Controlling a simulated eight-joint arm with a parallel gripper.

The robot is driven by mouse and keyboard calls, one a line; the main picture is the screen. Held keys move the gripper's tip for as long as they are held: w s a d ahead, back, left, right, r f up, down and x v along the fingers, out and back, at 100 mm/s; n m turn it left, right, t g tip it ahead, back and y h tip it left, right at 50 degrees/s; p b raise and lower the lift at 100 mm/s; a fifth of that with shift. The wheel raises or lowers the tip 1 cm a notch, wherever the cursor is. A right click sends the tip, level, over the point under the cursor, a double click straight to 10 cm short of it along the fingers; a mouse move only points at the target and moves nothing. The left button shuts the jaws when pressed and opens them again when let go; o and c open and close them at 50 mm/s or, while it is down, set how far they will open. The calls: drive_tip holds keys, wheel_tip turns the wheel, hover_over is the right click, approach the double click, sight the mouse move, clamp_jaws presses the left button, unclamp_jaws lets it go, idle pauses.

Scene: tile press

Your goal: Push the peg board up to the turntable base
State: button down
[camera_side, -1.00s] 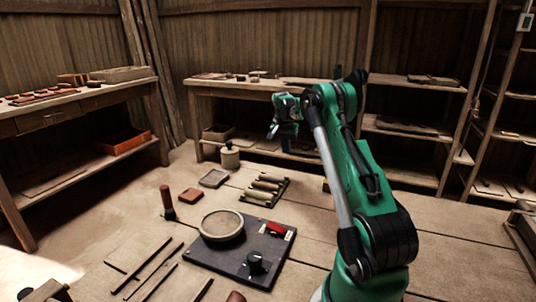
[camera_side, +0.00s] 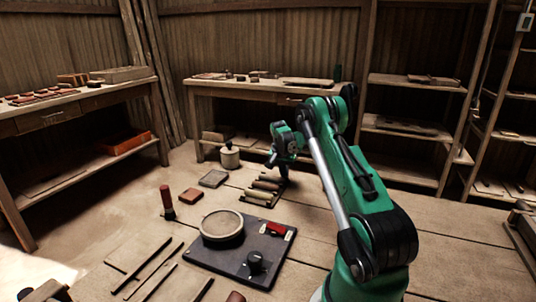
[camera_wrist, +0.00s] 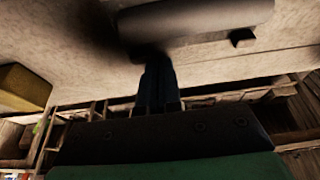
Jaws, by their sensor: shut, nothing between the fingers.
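The peg board (camera_side: 256,203) is a dark rack holding several pale cylinders, at the middle of the floor in the side view. The turntable base (camera_side: 213,256) is a dark square plate nearer the camera, carrying a round disc, a red switch and a black knob. A gap of bare floor separates the two. My gripper (camera_side: 280,172) is low at the far end of the peg board; whether it touches is unclear. In the wrist view its shut, empty fingers (camera_wrist: 158,85) point toward a grey cylinder (camera_wrist: 200,18) at the top.
A brown block (camera_side: 191,196), a grey tray (camera_side: 213,178), a dark red-topped tool (camera_side: 167,201) and a pale jar (camera_side: 229,156) stand left of the peg board. A yellow block (camera_wrist: 24,88) shows in the wrist view. Thin rods lie left of the base.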

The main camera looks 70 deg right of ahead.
sight(278, 179)
drive_tip(key=shift+a, duration=0.1)
drive_tip(key=a, duration=0.5)
drive_tip(key=shift+a, duration=0.35)
drive_tip(key=shift+d, duration=0.15)
